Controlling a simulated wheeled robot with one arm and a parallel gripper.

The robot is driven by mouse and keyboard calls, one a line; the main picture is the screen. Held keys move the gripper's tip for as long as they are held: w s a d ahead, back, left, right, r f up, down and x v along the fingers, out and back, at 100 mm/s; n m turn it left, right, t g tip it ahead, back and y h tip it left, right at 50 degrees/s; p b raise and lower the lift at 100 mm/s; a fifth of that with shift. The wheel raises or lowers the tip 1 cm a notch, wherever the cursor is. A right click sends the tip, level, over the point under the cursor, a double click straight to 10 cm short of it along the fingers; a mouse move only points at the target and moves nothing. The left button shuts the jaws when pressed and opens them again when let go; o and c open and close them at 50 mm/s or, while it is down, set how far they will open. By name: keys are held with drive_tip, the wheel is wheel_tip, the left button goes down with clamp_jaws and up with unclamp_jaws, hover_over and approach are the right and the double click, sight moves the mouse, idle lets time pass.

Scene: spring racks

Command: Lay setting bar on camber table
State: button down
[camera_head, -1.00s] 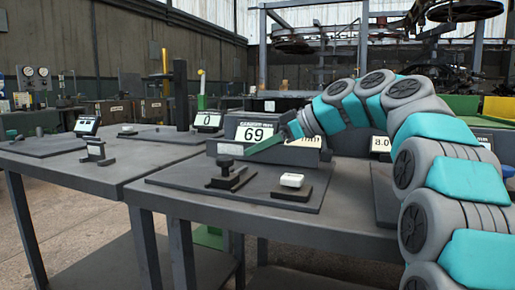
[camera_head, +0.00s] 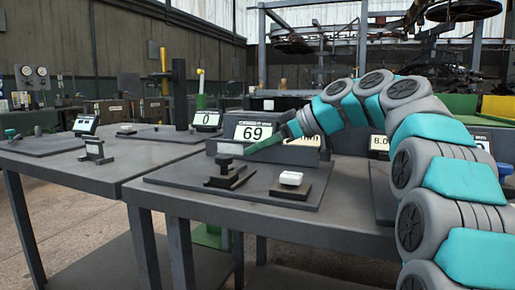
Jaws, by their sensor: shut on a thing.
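My gripper (camera_head: 288,132) is shut on the setting bar (camera_head: 264,143), a thin green bar that slants down to the left. The bar is in front of the display box reading 69 (camera_head: 253,132), at the back of the near table's dark plate. I take this plate (camera_head: 228,194) and its display as the camber table; the label is too small to read surely. The bar's far left end is close to the box's front; I cannot tell whether it touches anything. The fingertips are small and partly hidden by my wrist.
On the plate stand a dark block with a knob (camera_head: 229,174) and a white-topped block (camera_head: 290,184). A left table (camera_head: 95,172) carries a display reading 0 (camera_head: 207,119) and a dark post (camera_head: 180,94). The plate's front left is bare.

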drive_tip(key=c, duration=0.9)
unclamp_jaws()
drive_tip(key=shift+o, duration=0.3)
drive_tip(key=shift+f, duration=0.1)
drive_tip(key=o, duration=0.4)
drive_tip(key=shift+o, duration=0.2)
drive_tip(key=shift+r+p, duration=2.85)
drive_tip(key=shift+r, duration=1.25)
